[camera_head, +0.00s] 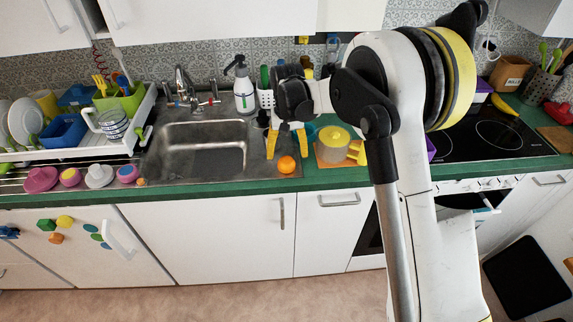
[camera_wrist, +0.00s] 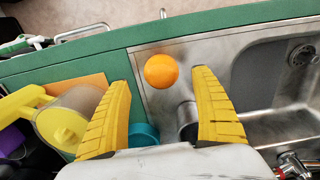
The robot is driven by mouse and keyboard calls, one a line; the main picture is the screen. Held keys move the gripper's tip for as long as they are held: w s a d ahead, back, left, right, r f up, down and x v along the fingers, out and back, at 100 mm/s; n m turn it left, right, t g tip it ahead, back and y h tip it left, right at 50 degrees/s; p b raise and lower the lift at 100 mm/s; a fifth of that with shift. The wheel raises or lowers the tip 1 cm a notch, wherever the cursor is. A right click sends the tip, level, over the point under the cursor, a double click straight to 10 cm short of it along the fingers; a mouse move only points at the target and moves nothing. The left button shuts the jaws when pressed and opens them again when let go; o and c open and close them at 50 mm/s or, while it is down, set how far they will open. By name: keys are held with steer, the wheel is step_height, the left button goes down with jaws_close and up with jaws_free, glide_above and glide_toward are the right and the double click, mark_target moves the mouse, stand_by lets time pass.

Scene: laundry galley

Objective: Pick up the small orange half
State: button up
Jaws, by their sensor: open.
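The small orange half (camera_head: 287,164) sits on the metal rim at the right front corner of the sink, near the green counter edge. It shows in the wrist view (camera_wrist: 161,71) as a round orange shape just beyond the fingertips and between their lines. My gripper (camera_head: 287,142) is open and empty, with yellow fingers pointing down above the sink's right rim, behind the orange half. In the wrist view its two fingers (camera_wrist: 163,88) are spread wide. The orange half appears apart from both fingers.
A lidded pot with a yellow handle (camera_head: 334,144) stands on a board right of the orange half, close to one finger. The sink basin (camera_head: 203,150) lies left. A soap bottle (camera_head: 243,88) stands behind the sink. A dish rack (camera_head: 75,148) fills the counter's left end.

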mark_target(287, 159)
step_height(287, 159, down, 5)
steer(key=shift+a+r+b, duration=0.15)
steer(key=shift+r+b, duration=0.05)
steer(key=shift+b, duration=0.65)
steer(key=shift+r, duration=0.1)
steer(key=c, duration=1.3)
steer(key=shift+o, duration=0.2)
steer(key=shift+r+p, duration=0.35)
steer(key=shift+r, duration=0.25)
steer(key=r, duration=0.2)
steer(key=d+r+p, duration=0.1)
steer(key=r, duration=0.1)
steer(key=shift+s+d+p, duration=0.1)
steer(key=shift+s+p, duration=0.1)
steer(key=shift+p, duration=0.1)
steer(key=s+d+r+p, duration=0.1)
steer(key=d+r, duration=0.2)
steer(key=d, duration=0.2)
steer(key=s+d+r+p, duration=0.1)
steer(key=s+d+r, duration=0.1)
steer(key=d, duration=0.3)
steer(key=shift+s+r, duration=0.3)
steer(key=shift+r, duration=0.1)
